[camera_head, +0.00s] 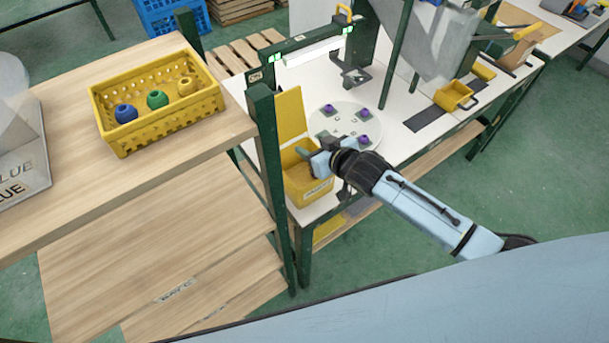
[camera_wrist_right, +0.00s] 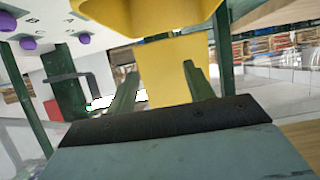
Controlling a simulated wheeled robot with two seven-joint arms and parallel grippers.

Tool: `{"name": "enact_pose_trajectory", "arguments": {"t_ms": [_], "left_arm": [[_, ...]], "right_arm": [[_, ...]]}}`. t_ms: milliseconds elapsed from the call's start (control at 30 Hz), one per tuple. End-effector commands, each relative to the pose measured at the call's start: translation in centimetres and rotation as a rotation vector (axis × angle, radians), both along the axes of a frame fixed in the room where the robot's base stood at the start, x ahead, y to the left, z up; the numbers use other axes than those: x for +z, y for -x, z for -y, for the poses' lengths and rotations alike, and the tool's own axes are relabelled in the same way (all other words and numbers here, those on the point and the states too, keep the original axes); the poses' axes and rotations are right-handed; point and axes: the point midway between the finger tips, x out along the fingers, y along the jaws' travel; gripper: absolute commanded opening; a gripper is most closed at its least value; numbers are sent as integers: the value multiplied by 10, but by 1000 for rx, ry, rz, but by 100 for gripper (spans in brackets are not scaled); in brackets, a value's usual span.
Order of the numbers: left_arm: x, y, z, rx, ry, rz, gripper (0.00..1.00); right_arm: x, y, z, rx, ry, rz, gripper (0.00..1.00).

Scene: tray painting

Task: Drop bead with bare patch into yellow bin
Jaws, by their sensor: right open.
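The yellow bin (camera_head: 311,192) stands at the white table's near corner with its lid (camera_head: 291,115) raised. It also shows in the wrist view (camera_wrist_right: 150,20). My right gripper (camera_head: 306,154) is over the bin's opening. Its fingers are apart with nothing between them (camera_wrist_right: 160,78). The bin's inside is partly hidden by the gripper, and I see no bead there. My left gripper is not in view.
A yellow basket (camera_head: 165,130) with blue, green and yellow beads stands on the wooden shelf (camera_head: 60,215) at left. A green post (camera_head: 268,170) rises close to the bin's left. A lit frame (camera_head: 312,52) spans behind the plate. A yellow scoop-like container (camera_head: 454,96) lies farther right.

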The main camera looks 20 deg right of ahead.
Motion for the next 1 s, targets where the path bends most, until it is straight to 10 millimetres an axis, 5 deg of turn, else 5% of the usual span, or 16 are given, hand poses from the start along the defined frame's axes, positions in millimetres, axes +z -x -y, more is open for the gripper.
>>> {"name": "enact_pose_trajectory", "arguments": {"t_ms": [700, 1000], "left_arm": [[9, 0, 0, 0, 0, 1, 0], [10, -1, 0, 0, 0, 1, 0]], "right_arm": [[50, 99, 36, 0, 1, -1, 52], [58, 112, 41, 0, 1, 1, 52]]}}
